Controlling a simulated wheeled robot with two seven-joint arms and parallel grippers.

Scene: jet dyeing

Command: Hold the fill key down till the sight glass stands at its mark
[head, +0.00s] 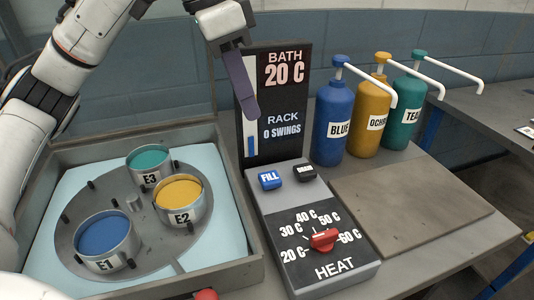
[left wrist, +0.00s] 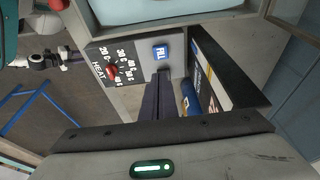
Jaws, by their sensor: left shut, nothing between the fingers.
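The blue FILL key (head: 270,180) sits on the grey control panel, left of the black drain key (head: 305,173). The sight glass (head: 250,147) is a pale upright strip on the dark display board, with blue only near its bottom. My left gripper (head: 255,117) is shut and empty, its purple fingers pointing down in front of the board, above the FILL key and apart from it. They hide part of the strip; I cannot make out its mark. In the left wrist view the fingertips (left wrist: 163,73) point toward the FILL key (left wrist: 161,53). A small purple-tipped part, seemingly my right gripper (left wrist: 76,56), shows far left.
The display board (head: 284,110) reads BATH 20 C and RACK 0 SWINGS. A red HEAT knob (head: 323,239) is in front. Blue (head: 334,117), ochre (head: 369,118) and teal (head: 401,115) pump bottles stand right. A tray (head: 225,190) with three pots is left. The brown board (head: 410,207) is bare.

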